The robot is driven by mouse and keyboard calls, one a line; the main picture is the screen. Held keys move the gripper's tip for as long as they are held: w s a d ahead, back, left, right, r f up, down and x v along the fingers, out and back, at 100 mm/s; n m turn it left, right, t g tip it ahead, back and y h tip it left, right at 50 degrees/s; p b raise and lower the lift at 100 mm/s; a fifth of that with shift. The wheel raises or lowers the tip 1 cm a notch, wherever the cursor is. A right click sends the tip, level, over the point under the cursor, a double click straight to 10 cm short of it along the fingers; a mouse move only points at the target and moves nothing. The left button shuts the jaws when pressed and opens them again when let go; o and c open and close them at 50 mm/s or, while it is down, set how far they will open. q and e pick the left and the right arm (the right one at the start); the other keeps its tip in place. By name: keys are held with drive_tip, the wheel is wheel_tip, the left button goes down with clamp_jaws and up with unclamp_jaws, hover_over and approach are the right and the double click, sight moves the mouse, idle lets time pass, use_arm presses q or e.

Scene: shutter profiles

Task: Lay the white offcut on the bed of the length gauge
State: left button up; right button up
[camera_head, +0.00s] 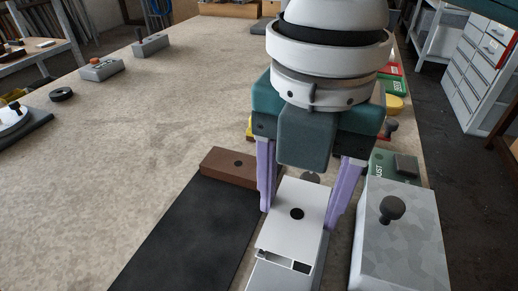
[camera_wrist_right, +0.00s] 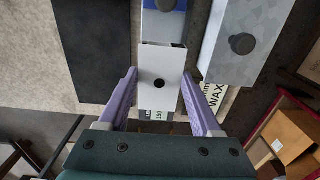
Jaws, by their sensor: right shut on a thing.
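The white offcut (camera_head: 290,232), a short hollow profile with a black dot on its top, is between the purple fingers of my right gripper (camera_head: 298,216), which is shut on its sides. The offcut (camera_wrist_right: 160,88) also shows between the fingers of my right gripper (camera_wrist_right: 160,75) in the right wrist view. A pale grey piece (camera_head: 283,277) lies under and in front of its open end; it looks like the length gauge, and the wrist view shows it as white and blue (camera_wrist_right: 158,25). I cannot tell whether the offcut touches it. My left gripper is not in view.
A mottled grey metal block (camera_head: 405,245) with a black knob stands close on the right. A black mat (camera_head: 190,235) and a brown block (camera_head: 228,167) lie on the left. The bench (camera_head: 150,120) further left is mostly clear.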

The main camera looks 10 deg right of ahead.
sight(297, 218)
wheel_tip(297, 218, down, 7)
drive_tip(key=shift+f+b, duration=0.15)
drive_tip(key=shift+b, duration=0.35)
drive_tip(key=shift+f, duration=0.15)
drive_tip(key=o, duration=1.4)
drive_tip(key=shift+c, duration=0.2)
drive_tip(key=shift+r, duration=0.3)
wheel_tip(297, 218, up, 11)
drive_tip(key=shift+f+p, duration=0.1)
drive_tip(key=shift+p, duration=0.75)
drive_tip(key=shift+r, duration=0.5)
